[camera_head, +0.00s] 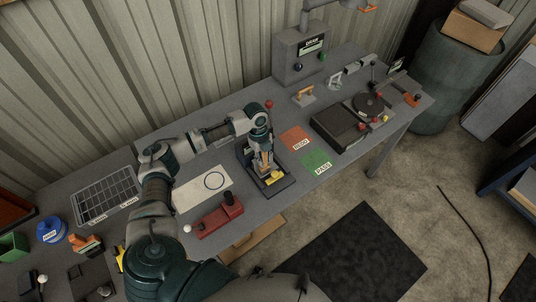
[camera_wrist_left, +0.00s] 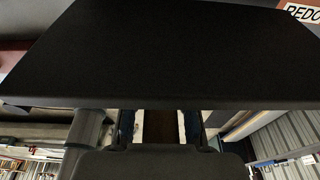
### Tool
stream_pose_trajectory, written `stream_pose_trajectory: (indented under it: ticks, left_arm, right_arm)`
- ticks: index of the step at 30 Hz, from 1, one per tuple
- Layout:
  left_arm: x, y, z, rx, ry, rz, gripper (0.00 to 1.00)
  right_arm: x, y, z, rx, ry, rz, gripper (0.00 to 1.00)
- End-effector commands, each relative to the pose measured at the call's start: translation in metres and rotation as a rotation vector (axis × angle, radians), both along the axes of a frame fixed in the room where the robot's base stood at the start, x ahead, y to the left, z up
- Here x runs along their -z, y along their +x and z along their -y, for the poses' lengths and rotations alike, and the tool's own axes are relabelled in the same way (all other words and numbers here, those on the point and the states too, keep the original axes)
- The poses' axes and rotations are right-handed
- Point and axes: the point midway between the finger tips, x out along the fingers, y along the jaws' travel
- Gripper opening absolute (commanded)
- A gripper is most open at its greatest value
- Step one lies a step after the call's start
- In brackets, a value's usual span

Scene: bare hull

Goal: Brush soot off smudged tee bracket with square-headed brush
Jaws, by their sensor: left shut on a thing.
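My left gripper (camera_head: 263,158) points down over a dark stand (camera_head: 284,187) near the middle of the bench. It is shut on the brush, whose brown handle (camera_wrist_left: 158,127) shows between the fingers in the left wrist view. A broad, flat black square-edged block (camera_wrist_left: 150,55), which looks like the brush head, fills most of that view. A yellow piece (camera_head: 273,178) lies low on the stand, just below the gripper. I cannot make out the tee bracket or its soot; the gripper and brush cover that spot. My right gripper is not in view.
An orange REDO card (camera_head: 297,139) and a green card (camera_head: 316,162) lie right of the stand. A white sheet with a ring (camera_head: 203,189) and a red block (camera_head: 219,215) lie left.

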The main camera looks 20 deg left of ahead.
Motion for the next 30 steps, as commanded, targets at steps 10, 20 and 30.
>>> stream_pose_trajectory:
  ticks: [10, 20, 30]
  left_arm:
    - [-0.001, 0.001, 0.006, 0.002, 0.003, 0.001, 0.0]
    - [0.0, 0.017, 0.011, 0.001, 0.0, 0.0, 0.0]
    - [0.0, 0.022, 0.014, 0.001, 0.001, 0.0, 0.0]
  right_arm:
    - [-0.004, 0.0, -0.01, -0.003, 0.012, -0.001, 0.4]
    - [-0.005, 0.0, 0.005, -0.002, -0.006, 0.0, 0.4]
    - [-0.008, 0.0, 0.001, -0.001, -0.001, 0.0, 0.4]
